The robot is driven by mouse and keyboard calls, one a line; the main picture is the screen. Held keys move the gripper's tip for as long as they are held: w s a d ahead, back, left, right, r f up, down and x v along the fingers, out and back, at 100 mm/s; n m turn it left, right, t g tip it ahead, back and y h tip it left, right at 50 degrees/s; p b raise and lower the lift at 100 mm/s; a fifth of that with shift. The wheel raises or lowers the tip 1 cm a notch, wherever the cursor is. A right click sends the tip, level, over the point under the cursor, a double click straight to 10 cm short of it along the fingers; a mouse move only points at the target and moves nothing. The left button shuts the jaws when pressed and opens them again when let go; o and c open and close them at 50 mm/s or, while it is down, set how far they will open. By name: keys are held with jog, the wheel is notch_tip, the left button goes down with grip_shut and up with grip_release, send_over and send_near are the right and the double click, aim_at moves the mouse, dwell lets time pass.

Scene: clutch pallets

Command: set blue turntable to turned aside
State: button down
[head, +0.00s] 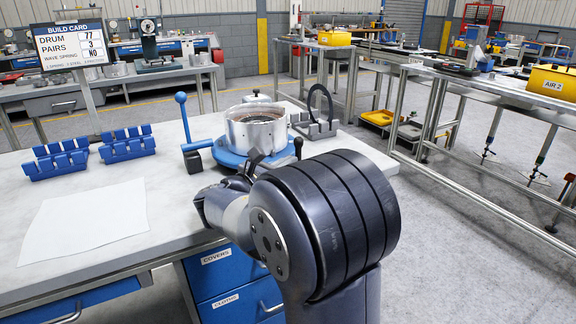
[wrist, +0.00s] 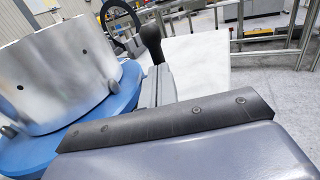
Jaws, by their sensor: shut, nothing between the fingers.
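The blue turntable (head: 228,157) stands on the bench top and carries a silver drum housing (head: 257,128). A blue lever with a ball end (head: 181,98) rises at its left, beside a small black block (head: 193,162). A dark upright knob (head: 298,147) shows at its right, partly behind my arm. My gripper (head: 252,160) is at the turntable's near side, shut and empty, partly hidden by my wrist. Contact is unclear.
Two blue racks (head: 60,158) and a white sheet (head: 88,219) lie on the bench at the left. A grey rack with a black hoop (head: 318,130) stands right behind the turntable. A build card sign (head: 72,45) stands behind. Blue drawers (head: 225,272) are below the bench.

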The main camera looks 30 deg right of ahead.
aim_at(300, 158)
jog(key=shift+w+d, duration=0.15)
jog(key=shift+d, duration=0.1)
jog(key=shift+d, duration=0.1)
jog(key=shift+d, duration=0.2)
jog(key=shift+w+d+n+t+y, duration=0.15)
jog(key=shift+d+n+t+y, duration=0.55)
jog(key=shift+t, duration=0.4)
jog(key=shift+w+d+f+n+t+y+b, duration=0.1)
jog(key=shift+w+d+n+t+y+b, duration=0.1)
jog(key=shift+d+n+t+y+b, duration=0.25)
jog(key=shift+w+d+n+t+y+b, duration=0.2)
jog(key=shift+d+n+t+b, duration=0.15)
jog(key=shift+d+t+b, duration=0.25)
jog(key=shift+w+d+n+b, duration=0.3)
jog(key=shift+d+b, duration=0.05)
jog(key=shift+d, duration=0.25)
jog(key=shift+w+d+t+y, duration=0.25)
jog(key=shift+d, duration=0.05)
jog(key=shift+r, duration=0.2)
jog(key=shift+a, duration=0.1)
